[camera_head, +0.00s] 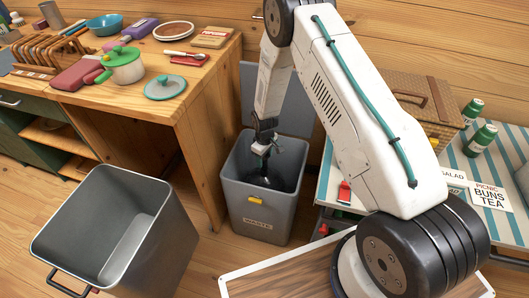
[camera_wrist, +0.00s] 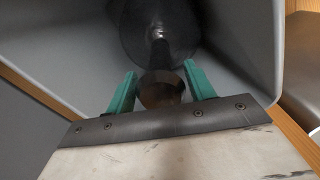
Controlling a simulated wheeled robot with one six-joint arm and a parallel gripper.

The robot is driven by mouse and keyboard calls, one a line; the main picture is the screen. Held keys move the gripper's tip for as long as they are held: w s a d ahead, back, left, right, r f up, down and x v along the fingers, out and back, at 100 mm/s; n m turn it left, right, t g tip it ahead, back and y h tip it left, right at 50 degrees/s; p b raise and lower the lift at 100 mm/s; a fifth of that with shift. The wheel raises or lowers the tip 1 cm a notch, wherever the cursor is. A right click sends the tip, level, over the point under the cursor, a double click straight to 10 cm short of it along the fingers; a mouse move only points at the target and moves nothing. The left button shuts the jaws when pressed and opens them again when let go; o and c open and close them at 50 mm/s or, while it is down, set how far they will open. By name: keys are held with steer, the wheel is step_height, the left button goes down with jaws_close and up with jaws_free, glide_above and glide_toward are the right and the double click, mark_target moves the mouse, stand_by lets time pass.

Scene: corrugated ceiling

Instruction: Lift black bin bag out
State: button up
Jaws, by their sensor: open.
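The black bin bag (camera_head: 280,180) sits inside the grey waste bin (camera_head: 257,214), and its gathered neck sticks up. In the wrist view the bag (camera_wrist: 150,30) shows as a dark rounded body with a narrow neck and a brownish top knob (camera_wrist: 161,88). My gripper (camera_head: 264,147) is over the bin's mouth, pointing down. In the wrist view my gripper's green fingers (camera_wrist: 161,90) are open, one on each side of the knob, with a small gap at each side. The bag's lower part is hidden by the bin walls.
The bin's raised lid (camera_head: 277,98) stands behind it. An empty metal bin (camera_head: 155,218) stands at the front left. A striped table (camera_head: 490,182) is at right.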

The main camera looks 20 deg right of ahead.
steer(key=shift+f, duration=0.15)
jaws_close()
step_height(320, 180, up, 14)
stand_by(1.2)
step_height(320, 180, up, 14)
stand_by(1.2)
step_height(320, 180, up, 14)
stand_by(1.1)
steer(key=shift+w, duration=0.1)
